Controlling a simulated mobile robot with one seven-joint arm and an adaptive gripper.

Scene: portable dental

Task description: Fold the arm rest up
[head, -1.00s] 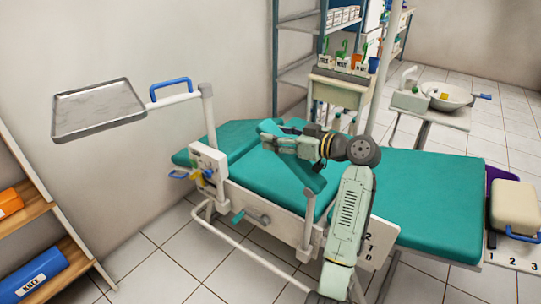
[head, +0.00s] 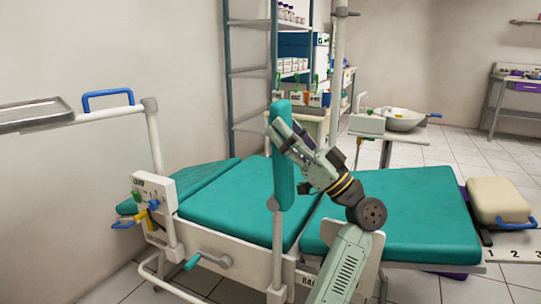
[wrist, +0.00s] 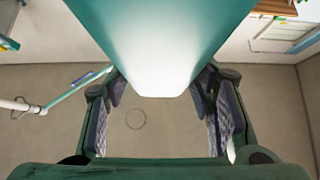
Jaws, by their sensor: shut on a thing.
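The arm rest (head: 283,165) is a teal padded bar on a post at the near side of the dental chair (head: 222,213). It stands upright, its lower end at the pivot on top of the post. My gripper (head: 279,140) is at the upper part of the pad, reaching in from the right. In the wrist view the teal pad (wrist: 150,40) fills the top middle, between the two fingers of my gripper (wrist: 160,125). The fingertips are partly hidden by the pad there.
A metal tray (head: 35,113) on a white arm with a blue handle (head: 108,98) stands at the left. A control box with levers (head: 153,193) is on the chair's side. A basin (head: 398,119) and a shelf (head: 248,75) stand behind. A beige cushion (head: 500,200) is at the right.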

